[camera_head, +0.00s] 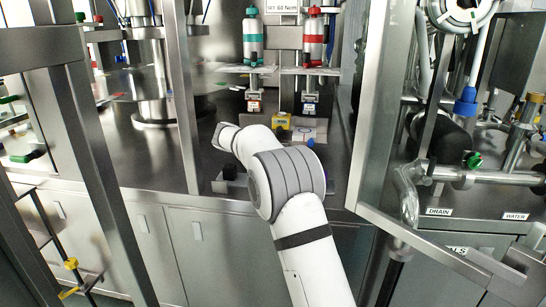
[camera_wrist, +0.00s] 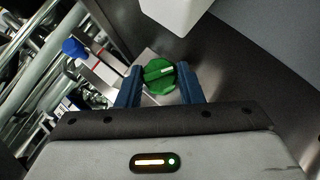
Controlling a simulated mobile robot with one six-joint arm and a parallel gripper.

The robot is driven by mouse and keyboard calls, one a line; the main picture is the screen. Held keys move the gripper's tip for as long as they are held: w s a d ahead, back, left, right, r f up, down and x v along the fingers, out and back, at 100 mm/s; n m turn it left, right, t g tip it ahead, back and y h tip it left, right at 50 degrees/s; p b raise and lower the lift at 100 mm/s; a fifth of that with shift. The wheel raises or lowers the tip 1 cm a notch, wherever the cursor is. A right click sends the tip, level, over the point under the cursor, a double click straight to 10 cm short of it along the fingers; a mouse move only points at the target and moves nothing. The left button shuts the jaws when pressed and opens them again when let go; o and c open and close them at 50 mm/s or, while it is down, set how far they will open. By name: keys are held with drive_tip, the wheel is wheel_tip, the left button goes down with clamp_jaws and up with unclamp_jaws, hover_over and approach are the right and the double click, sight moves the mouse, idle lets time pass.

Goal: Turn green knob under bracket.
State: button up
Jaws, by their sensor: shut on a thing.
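In the wrist view, a round green knob (camera_wrist: 159,75) with a pale mark on its raised grip sits on a grey metal plate. My gripper (camera_wrist: 160,84) has its two blue fingers on either side of the knob and is shut on it. A white block-like part (camera_wrist: 176,14) hangs above the knob at the top of the view; I cannot tell whether it is the bracket. In the head view, my white arm reaches into the machine, and the gripper and this knob are hidden behind it.
Steel posts (camera_head: 179,90) and (camera_head: 372,105) frame the opening. Teal (camera_head: 250,38) and red (camera_head: 313,38) bottles stand at the back. A yellow block (camera_head: 281,121) sits near my arm. Another green knob (camera_head: 473,160) is on pipework at the right. A blue cap (camera_wrist: 74,47) is left in the wrist view.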

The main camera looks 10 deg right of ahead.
drive_tip(key=h, duration=0.1)
drive_tip(key=n+h, duration=0.2)
drive_tip(key=shift+a+f+h+b, duration=0.15)
drive_tip(key=shift+f+h+b, duration=0.1)
drive_tip(key=shift+h+b, duration=0.1)
drive_tip(key=shift+n, duration=0.3)
idle(0.3)
drive_tip(key=o, duration=1)
drive_tip(key=shift+c, duration=0.2)
drive_tip(key=o, duration=0.6)
drive_tip(key=r+p, duration=0.2)
drive_tip(key=r, duration=0.6)
drive_tip(key=shift+w+r, duration=0.2)
drive_tip(key=shift+c, duration=0.2)
drive_tip(key=shift+s+d+r, duration=0.2)
drive_tip(key=shift+r, duration=0.45)
drive_tip(key=c, duration=0.6)
drive_tip(key=shift+o, duration=0.2)
drive_tip(key=shift+a+r+p, duration=0.1)
drive_tip(key=shift+r+p, duration=0.15)
drive_tip(key=shift+p, duration=0.05)
